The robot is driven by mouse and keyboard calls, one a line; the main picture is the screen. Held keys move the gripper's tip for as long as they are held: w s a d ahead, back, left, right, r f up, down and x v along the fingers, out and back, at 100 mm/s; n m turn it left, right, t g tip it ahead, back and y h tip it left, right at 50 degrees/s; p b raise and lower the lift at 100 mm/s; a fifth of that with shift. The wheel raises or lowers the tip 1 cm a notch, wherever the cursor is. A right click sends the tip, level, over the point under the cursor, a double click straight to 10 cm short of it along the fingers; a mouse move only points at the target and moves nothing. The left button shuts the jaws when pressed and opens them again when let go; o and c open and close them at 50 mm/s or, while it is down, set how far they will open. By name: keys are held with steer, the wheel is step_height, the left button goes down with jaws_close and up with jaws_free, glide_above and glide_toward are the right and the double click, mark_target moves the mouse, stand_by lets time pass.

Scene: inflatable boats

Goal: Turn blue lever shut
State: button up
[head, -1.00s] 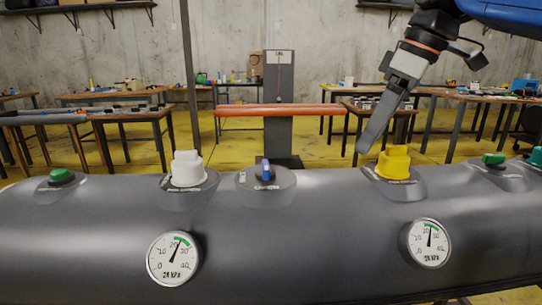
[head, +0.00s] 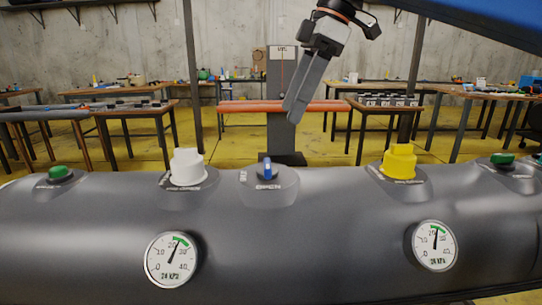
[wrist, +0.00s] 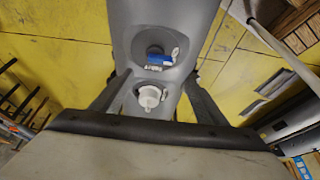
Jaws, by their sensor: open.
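The blue lever (head: 267,168) stands on a round grey base in the middle of the grey inflatable tube (head: 330,235). A label that appears to read OPEN is in front of it. In the wrist view the blue lever (wrist: 158,60) lies beyond the fingertips, near the middle. My gripper (head: 291,118) is above and slightly right of the lever, pointing down, apart from it. In the wrist view my gripper (wrist: 157,82) shows its two fingers spread on either side of the tube, with nothing held.
A white cap (head: 187,167) is left of the lever, and a yellow cap (head: 400,161) is to its right. Green caps (head: 60,174) sit near the tube's ends. Two gauges (head: 172,259) are on its front. Tables stand well behind.

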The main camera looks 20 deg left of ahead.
mark_target(268, 163)
steer(key=x, duration=1.2)
steer(key=shift+f, duration=0.1)
steer(key=shift+c, duration=0.3)
steer(key=c, duration=1)
